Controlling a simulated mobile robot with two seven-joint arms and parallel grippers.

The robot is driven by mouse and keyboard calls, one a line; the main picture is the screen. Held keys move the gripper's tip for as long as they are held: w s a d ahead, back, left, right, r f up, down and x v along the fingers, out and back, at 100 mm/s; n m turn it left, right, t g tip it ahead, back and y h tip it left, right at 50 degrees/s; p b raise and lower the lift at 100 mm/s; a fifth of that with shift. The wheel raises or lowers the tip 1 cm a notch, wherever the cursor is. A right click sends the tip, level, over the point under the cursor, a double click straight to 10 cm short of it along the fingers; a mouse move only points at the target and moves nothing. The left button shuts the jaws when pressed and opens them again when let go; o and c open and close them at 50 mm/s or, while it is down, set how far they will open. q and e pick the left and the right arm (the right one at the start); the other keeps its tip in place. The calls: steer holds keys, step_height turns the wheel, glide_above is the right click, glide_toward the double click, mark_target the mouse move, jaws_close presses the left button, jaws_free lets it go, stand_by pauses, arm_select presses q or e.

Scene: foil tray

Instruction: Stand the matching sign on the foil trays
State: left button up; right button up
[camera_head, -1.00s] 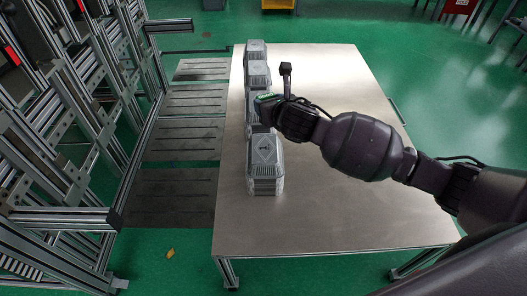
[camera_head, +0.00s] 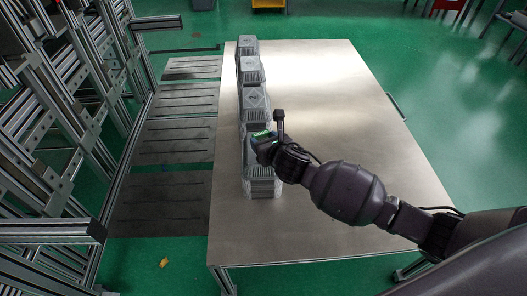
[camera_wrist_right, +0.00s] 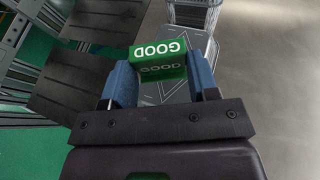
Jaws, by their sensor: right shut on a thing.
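My right gripper (camera_head: 262,139) is over the nearest stack of foil trays (camera_head: 262,184) and hides part of its top. In the right wrist view, the blue fingers of my right gripper (camera_wrist_right: 161,82) are shut on a green sign (camera_wrist_right: 158,52) with white GOOD lettering on two faces. A grey foil tray top (camera_wrist_right: 204,50) with a triangular mark shows behind the sign. I cannot tell whether the sign touches it. Other foil tray stacks (camera_head: 255,99) stand in a row toward the far edge. My left gripper is not in view.
The stacks stand along the left edge of a metal table (camera_head: 330,120). The table is clear to their right. Dark floor plates (camera_head: 165,140) and an aluminium frame rack (camera_head: 70,100) lie to the left.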

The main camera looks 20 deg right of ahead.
step_height(320, 180, down, 4)
steer(key=shift+r+b, duration=0.1)
steer(key=shift+b, duration=0.55)
steer(key=shift+f, duration=0.35)
steer(key=o, duration=0.9)
steer(key=shift+r, duration=0.2)
steer(key=shift+s+d+r, duration=0.1)
steer(key=shift+s+r, duration=0.1)
steer(key=shift+s, duration=0.15)
steer(key=a+p+v, duration=0.1)
steer(key=p+v, duration=0.2)
steer(key=v, duration=0.7)
steer(key=s+d+f+m+g, duration=0.1)
steer(key=s+d+f+m, duration=0.1)
steer(key=s+m, duration=0.6)
steer(key=s+d+f+m+h, duration=0.1)
steer(key=s+d+f+m, duration=0.2)
steer(key=s+m, duration=0.4)
steer(key=s+d+f+m+g, duration=0.1)
steer(key=s+m, duration=0.7)
steer(key=m, duration=1.2)
steer(key=shift+s+d+f+m+g, duration=0.2)
steer(key=shift+d+f, duration=0.15)
steer(key=shift+f, duration=0.25)
steer(key=shift+s+d+f+m+g, duration=0.1)
steer(key=shift+s+d+f+m, duration=0.1)
steer(key=shift+d+f, duration=0.25)
